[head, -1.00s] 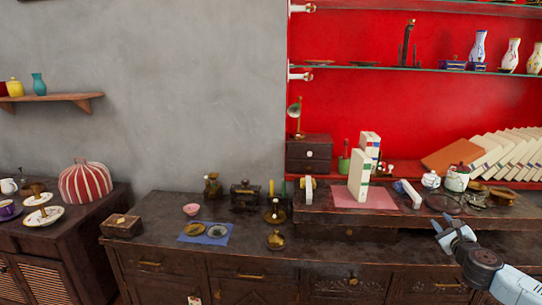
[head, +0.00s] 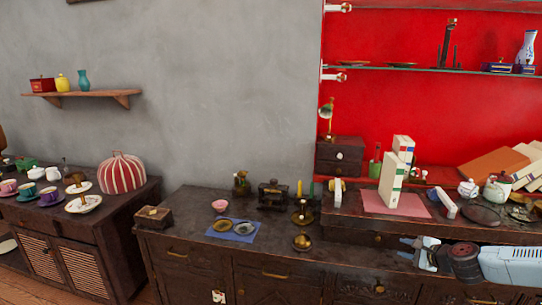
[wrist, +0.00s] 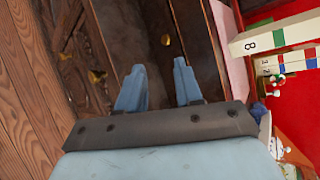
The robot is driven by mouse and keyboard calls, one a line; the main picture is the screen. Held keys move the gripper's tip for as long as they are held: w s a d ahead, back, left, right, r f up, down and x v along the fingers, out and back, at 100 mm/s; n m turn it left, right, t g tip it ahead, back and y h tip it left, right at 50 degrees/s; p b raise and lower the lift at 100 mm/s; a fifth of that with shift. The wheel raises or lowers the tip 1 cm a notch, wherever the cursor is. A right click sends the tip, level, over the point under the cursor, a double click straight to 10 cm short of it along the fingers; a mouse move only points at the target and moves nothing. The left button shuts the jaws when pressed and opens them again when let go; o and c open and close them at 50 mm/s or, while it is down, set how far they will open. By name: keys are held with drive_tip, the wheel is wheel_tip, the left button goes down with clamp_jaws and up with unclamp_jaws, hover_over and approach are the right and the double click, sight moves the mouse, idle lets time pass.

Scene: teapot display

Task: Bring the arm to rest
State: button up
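My gripper (head: 416,254) is at the right of the head view, in front of the long dark cabinet's (head: 190,222) right part. Its fingers point left. In the wrist view, my gripper (wrist: 158,85) shows two blue fingers apart with nothing between them. Beyond the fingers are the cabinet's dark wooden front and brass handles. The gripper touches nothing that I can see.
A raised dark shelf carries white box-like books (head: 392,180) on a pink sheet (head: 412,207) and a white teapot (head: 497,189). A blue mat (head: 246,236), a brass bell (head: 302,242) and a dark box (head: 153,217) stand on the lower top. Wooden floor shows at left.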

drive_tip(key=s+a+f+n+g, duration=0.3)
drive_tip(key=a+n+g, duration=0.25)
drive_tip(key=a, duration=0.25)
drive_tip(key=s+a+r+n+g+h, duration=0.1)
drive_tip(key=s+a+r+n+h, duration=0.15)
drive_tip(key=r, duration=0.45)
drive_tip(key=s+a+r+n+g+h, duration=0.1)
drive_tip(key=s+a+r+n, duration=0.25)
drive_tip(key=r, duration=0.45)
drive_tip(key=s+a+r+n+g+h, duration=0.1)
drive_tip(key=s+a+r+n+h, duration=0.2)
drive_tip(key=r, duration=0.4)
drive_tip(key=s+a+r+n+t+y, duration=0.1)
drive_tip(key=s+a+r+n, duration=0.1)
drive_tip(key=s+r, duration=0.5)
drive_tip(key=s+a+r+n+t+y, duration=0.1)
drive_tip(key=s+a+r+n, duration=0.2)
drive_tip(key=s+r, duration=0.4)
drive_tip(key=shift+s+a+r, duration=0.25)
drive_tip(key=shift+s, duration=0.2)
